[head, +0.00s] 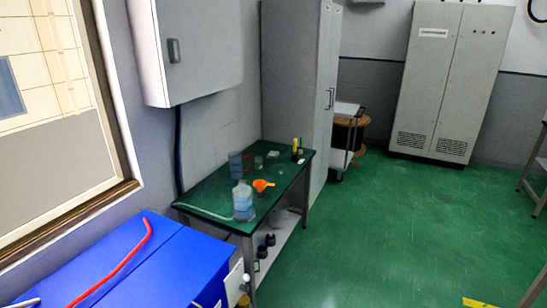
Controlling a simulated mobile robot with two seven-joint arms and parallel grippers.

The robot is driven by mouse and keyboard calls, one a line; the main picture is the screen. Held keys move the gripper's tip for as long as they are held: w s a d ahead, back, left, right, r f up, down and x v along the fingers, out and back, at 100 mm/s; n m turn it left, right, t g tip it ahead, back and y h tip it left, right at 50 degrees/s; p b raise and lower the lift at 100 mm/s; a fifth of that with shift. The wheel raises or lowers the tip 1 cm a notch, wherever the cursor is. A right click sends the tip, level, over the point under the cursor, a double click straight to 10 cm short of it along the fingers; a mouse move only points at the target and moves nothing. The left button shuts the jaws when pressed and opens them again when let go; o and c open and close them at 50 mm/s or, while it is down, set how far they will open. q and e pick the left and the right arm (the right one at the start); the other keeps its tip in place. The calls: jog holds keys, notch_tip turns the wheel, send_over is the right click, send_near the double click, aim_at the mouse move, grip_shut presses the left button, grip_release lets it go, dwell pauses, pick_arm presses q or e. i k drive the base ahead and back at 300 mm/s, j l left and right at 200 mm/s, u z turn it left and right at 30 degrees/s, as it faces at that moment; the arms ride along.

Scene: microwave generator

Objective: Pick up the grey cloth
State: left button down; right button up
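Neither of my grippers is in view. I cannot make out the grey cloth for certain. A small pale grey item (273,154) lies near the back of the green-topped table (218,205), but it is too small to tell whether it is cloth. On the same table stand a translucent blue jug (242,201), an orange funnel (262,185) beside it, and a blue-grey container (236,165) near the wall.
A blue box (135,262) with a red bar is in the near left. A tall grey cabinet (291,75) stands behind the table. A wall cabinet (200,45) hangs above. A cart (345,140) stands beyond.

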aim_at(274, 155)
jog(key=z, duration=0.9)
jog(key=i+z, duration=0.1)
jog(key=i, duration=4.6)
jog(key=i+l+u, duration=0.1)
jog(key=i+u, duration=0.35)
jog(key=i+l+u, duration=0.25)
jog(key=i+u, duration=0.2)
jog(key=u, duration=1.8)
